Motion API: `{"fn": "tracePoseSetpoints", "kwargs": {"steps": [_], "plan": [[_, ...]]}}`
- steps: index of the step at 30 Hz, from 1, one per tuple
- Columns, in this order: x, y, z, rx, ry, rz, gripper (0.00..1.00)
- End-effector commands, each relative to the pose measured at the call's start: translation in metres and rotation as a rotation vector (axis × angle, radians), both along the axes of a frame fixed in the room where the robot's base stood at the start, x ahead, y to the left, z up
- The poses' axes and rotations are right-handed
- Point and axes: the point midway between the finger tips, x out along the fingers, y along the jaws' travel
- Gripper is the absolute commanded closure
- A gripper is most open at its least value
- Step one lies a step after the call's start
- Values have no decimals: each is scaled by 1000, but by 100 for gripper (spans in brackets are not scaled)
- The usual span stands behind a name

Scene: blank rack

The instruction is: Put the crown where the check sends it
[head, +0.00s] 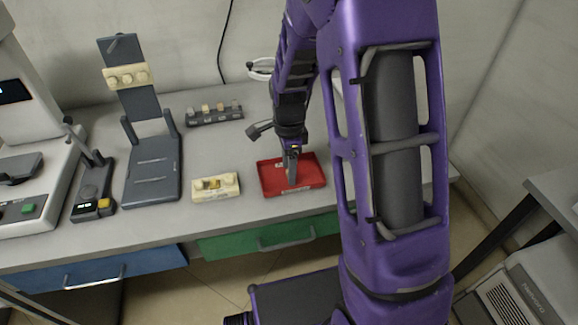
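A cream block, like a dental model (230,189), lies at the bench's front edge, with a small gold-orange piece (211,184) on top that may be the crown. The red tray (312,178) is just right of it. My gripper (292,182) points down over the red tray, with its fingers low inside the rim. The fingers look narrow from here; whether they are apart or hold something small cannot be made out. No separate crown shows in the tray, though the fingers hide part of its floor.
A dark rack (214,117) with several small blanks stands behind. A dark stand (152,175) holds another cream model (127,76). A small device with a lit display (92,203) and a white machine (30,200) stand left. Blue (125,270) and green (265,240) drawers are below.

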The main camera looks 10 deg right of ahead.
Motion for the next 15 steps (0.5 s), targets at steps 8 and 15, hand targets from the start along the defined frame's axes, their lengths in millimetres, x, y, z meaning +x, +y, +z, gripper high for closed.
{"fn": "tracePoseSetpoints", "kwargs": {"steps": [8,15], "plan": [[0,0,6,0,-1,0,39],[2,0,47,0,-6,0,39]]}}
